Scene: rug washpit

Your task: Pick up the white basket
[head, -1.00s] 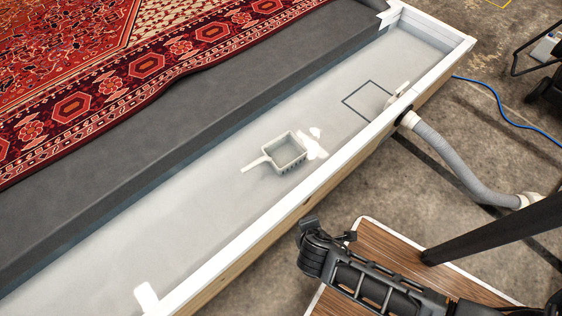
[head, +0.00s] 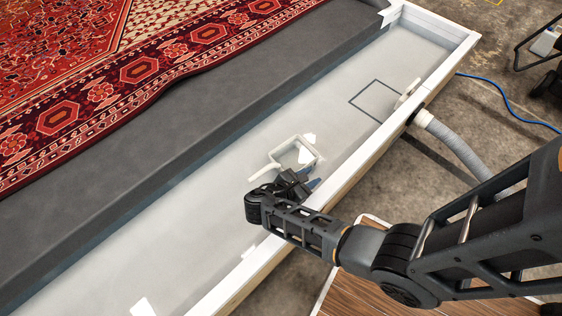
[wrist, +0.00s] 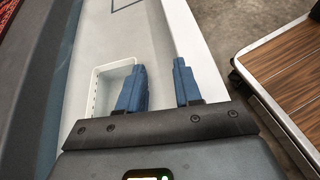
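I cannot tell whether finger and basket touch.
The trough's white wall (wrist: 205,65) runs close by the right finger. A dark square outline (head: 372,98) marks clear floor farther along. A patterned rug (head: 90,70) lies beyond the grey ledge. A grey hose (head: 455,148) joins the outer wall, and a wooden-topped table (wrist: 285,75) stands outside.

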